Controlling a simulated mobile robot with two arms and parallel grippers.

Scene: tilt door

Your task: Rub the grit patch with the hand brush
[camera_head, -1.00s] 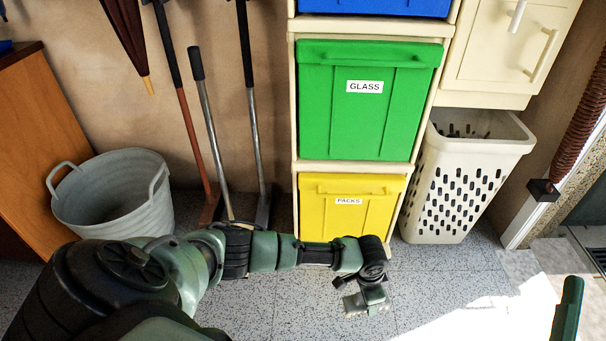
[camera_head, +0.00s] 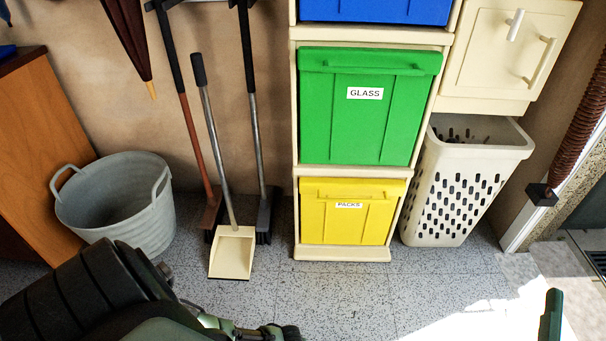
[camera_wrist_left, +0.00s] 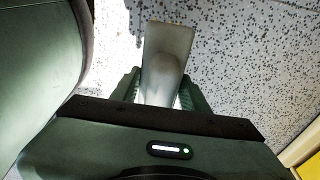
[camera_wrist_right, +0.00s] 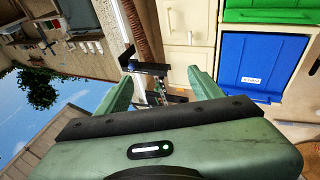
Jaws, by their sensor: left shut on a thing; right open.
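In the left wrist view my left gripper (camera_wrist_left: 160,88) is shut on a pale grey-beige piece that I take to be the hand brush (camera_wrist_left: 168,42). Its flat, widening end points away from me, above the speckled floor. Its bristles are hidden. In the head view the left arm is low at the bottom left, and its gripper and the brush are out of the picture. My right gripper (camera_wrist_right: 160,80) is open and empty, facing cabinets and the doorway. I cannot make out a distinct grit patch in any view.
A grey tub (camera_head: 115,205), a long-handled dustpan (camera_head: 232,253) and brooms stand by the wall. Green (camera_head: 370,125) and yellow (camera_head: 348,222) bins are stacked in a frame beside a white perforated basket (camera_head: 455,195). The speckled floor (camera_head: 350,295) in front is open.

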